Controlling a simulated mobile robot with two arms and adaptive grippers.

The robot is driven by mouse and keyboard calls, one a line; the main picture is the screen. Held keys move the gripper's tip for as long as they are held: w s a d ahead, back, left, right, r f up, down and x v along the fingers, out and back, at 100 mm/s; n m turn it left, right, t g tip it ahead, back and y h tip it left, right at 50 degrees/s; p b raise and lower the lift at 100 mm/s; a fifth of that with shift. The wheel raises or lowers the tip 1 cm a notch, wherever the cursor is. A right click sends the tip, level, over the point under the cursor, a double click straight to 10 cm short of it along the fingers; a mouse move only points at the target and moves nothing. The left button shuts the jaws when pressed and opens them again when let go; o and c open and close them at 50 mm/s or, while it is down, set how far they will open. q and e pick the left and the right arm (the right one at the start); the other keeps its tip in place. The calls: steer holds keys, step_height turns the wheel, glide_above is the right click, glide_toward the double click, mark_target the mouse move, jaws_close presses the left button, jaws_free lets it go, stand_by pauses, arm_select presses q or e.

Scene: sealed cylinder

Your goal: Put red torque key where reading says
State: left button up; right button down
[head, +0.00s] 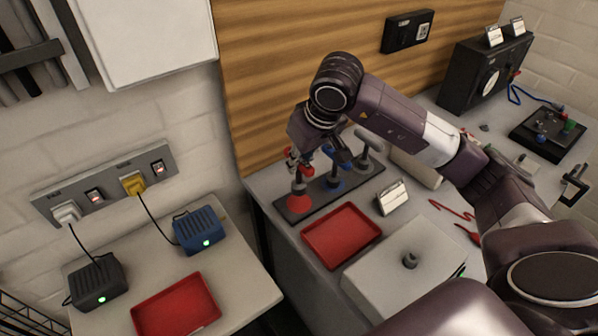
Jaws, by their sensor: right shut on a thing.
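The gripper partly hides the red and blue keys' handles. I cannot tell whether the red key has lifted off its seat. My left gripper is not in view.
A red tray (342,236) lies before the rack; another (176,308) lies on the left table. A small card stand (393,198) and a white box with a knob (409,260) are nearby. Black (97,283) and blue (199,230) boxes connect to wall sockets. A gauge box (486,75) stands behind.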

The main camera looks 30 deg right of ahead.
mark_target(299, 184)
steer(key=shift+f, duration=0.6)
step_height(299, 184, down, 3)
steer(key=shift+f+p, duration=0.1)
steer(key=shift+p, duration=0.35)
steer(key=shift+f, duration=0.1)
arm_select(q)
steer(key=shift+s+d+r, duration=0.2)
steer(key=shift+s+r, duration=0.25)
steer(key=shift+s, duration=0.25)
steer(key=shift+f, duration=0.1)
arm_select(e)
steer(key=shift+f+b, duration=0.15)
steer(key=shift+b, duration=0.15)
steer(key=c, duration=1.8)
jaws_free()
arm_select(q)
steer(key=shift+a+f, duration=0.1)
